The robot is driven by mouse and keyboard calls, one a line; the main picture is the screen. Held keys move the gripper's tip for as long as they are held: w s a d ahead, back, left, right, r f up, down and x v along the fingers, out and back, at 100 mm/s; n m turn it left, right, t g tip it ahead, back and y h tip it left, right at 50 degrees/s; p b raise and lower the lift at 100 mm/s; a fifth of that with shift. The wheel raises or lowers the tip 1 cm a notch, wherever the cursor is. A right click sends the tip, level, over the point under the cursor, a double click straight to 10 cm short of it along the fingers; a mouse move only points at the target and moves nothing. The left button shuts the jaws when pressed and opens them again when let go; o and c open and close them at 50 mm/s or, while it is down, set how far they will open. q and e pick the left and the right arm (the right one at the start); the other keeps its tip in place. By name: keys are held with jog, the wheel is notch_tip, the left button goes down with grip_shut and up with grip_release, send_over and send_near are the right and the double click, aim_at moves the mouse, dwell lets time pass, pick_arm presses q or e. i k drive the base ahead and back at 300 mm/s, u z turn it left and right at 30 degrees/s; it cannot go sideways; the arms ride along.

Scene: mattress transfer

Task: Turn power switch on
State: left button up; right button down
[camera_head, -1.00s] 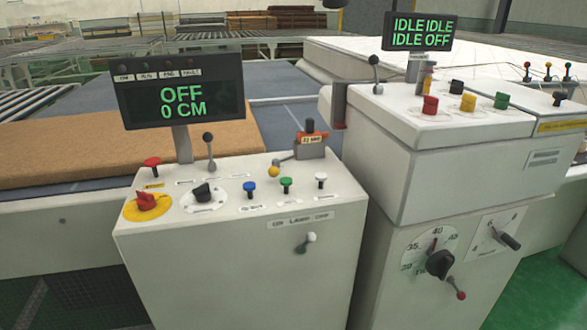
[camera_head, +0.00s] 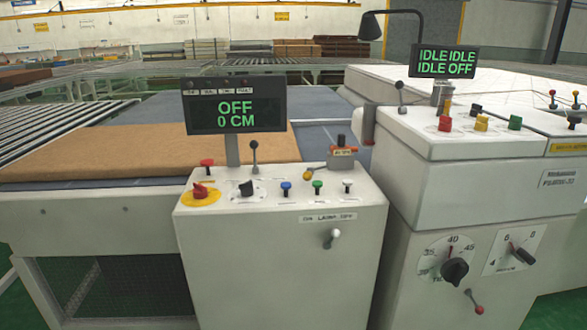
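A white control box (camera_head: 280,270) stands in front of me. On its left top is a red rotary switch on a yellow plate (camera_head: 200,191), which looks like the power switch. A black rotary knob (camera_head: 246,188) sits to its right. The display (camera_head: 236,110) above the box reads "OFF" and "0 CM". A second display (camera_head: 446,62) on the right machine reads "IDLE IDLE" and "IDLE OFF". Neither of my grippers is in view.
A red push button (camera_head: 207,163), levers, and blue, green and white buttons share the box top. A taller white machine (camera_head: 450,190) with dials stands at the right. A tan mattress slab (camera_head: 110,150) lies behind at the left.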

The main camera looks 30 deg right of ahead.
aim_at(200, 192)
jog(key=i, duration=0.45)
jog(key=z, duration=0.85)
